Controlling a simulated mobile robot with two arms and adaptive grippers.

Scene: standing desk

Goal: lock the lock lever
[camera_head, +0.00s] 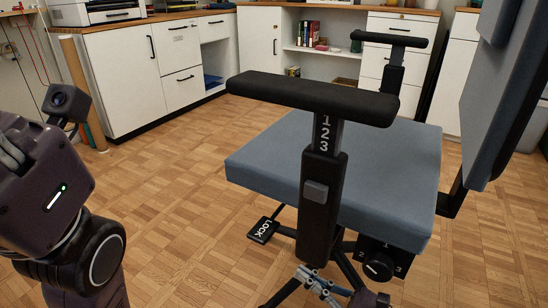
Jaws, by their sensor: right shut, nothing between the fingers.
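The lock lever (263,230) is a black paddle marked LOCK. It sticks out to the left from under the blue seat of an office chair (265,158). My right gripper (308,273) shows at the bottom of the view, below the near armrest post and to the right of and lower than the lever. Its fingers are shut and empty, and it looks apart from the lever. My left arm comes in at the left edge; its gripper fingers are cut off or hidden, so their state does not show.
The near armrest (312,97) and its post (319,205) stand above my right gripper. A black numbered knob (378,266) sits under the seat at right. The backrest (505,95) is at upper right. Wooden floor (185,215) is clear left of the chair; white cabinets (118,85) stand behind.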

